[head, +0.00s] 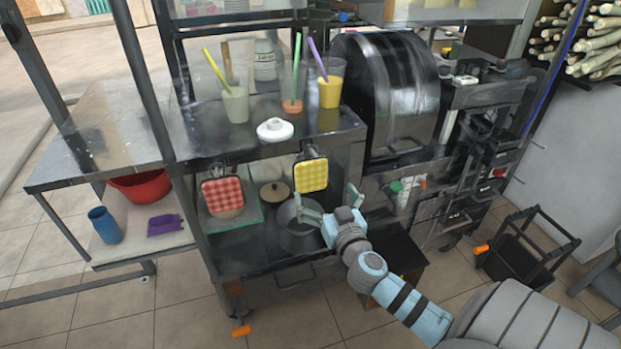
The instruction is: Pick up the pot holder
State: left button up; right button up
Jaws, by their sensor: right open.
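Two pot holders hang from the front edge of the cart's upper shelf in the head view. The yellow checked pot holder (311,175) hangs to the right of the red checked pot holder (222,194). My right gripper (327,203) comes in from the lower right. Its fingers are open, just below and to the right of the yellow pot holder. I cannot tell whether a finger touches it. A dark pot (298,236) stands on the lower shelf behind and below the gripper. My left gripper is not in view.
The cart's upper shelf (215,143) holds several cups with straws and a white lid (275,130). The black press drum (385,95) stands to the right. A side table (95,135) with a red basin (141,186) below it is at the left.

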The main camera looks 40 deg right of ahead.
aim_at(312, 172)
jog(key=x, duration=1)
jog(key=shift+w+d+f, duration=0.15)
jog(key=shift+w+f, duration=0.05)
jog(key=shift+s, duration=0.1)
jog(key=c, duration=1.2)
